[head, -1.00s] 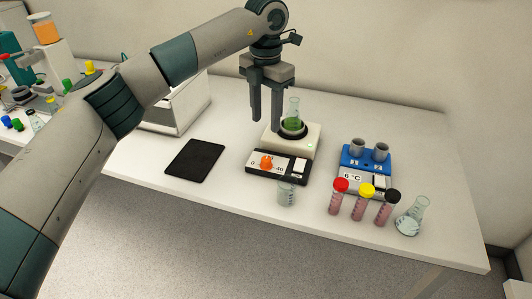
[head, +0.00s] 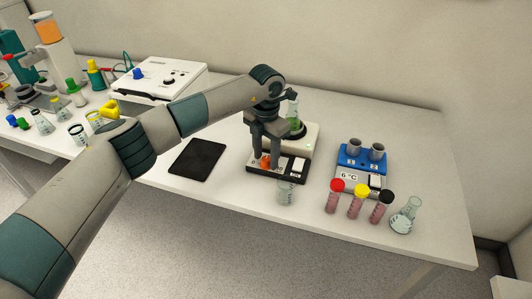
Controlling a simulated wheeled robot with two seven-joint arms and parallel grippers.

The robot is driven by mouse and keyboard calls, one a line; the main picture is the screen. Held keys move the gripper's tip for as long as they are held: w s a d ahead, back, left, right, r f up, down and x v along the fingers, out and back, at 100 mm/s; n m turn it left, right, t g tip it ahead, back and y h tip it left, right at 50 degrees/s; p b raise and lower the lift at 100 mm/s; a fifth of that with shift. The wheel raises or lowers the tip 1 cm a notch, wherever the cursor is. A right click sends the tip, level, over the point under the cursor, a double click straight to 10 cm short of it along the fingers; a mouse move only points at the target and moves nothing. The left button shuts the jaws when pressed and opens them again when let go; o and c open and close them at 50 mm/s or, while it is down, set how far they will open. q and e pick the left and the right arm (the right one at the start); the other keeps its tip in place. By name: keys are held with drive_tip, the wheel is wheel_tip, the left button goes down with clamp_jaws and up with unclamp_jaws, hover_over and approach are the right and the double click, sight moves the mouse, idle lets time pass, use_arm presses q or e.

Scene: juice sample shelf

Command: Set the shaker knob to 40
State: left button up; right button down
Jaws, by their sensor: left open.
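The shaker (head: 309,137) is a white box with a black front panel, standing in the middle of the table. A flask with green liquid (head: 294,124) sits on top of it, partly hidden by my arm. The orange knob (head: 265,161) is on the left part of the front panel, and the scale beside it is too small or covered to read. My left gripper (head: 270,162) points down at the panel with its fingers around or just in front of the knob; I cannot tell whether they touch it. It is open. My right gripper is not in view.
An empty beaker (head: 286,191) stands close in front of the shaker. A black pad (head: 198,159) lies to the left. A blue heating block (head: 364,166), several capped tubes (head: 357,203) and a flask (head: 404,217) stand to the right. A white device (head: 160,79) is behind left.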

use_arm(q)
clamp_jaws()
drive_tip(key=shift+f, duration=0.1)
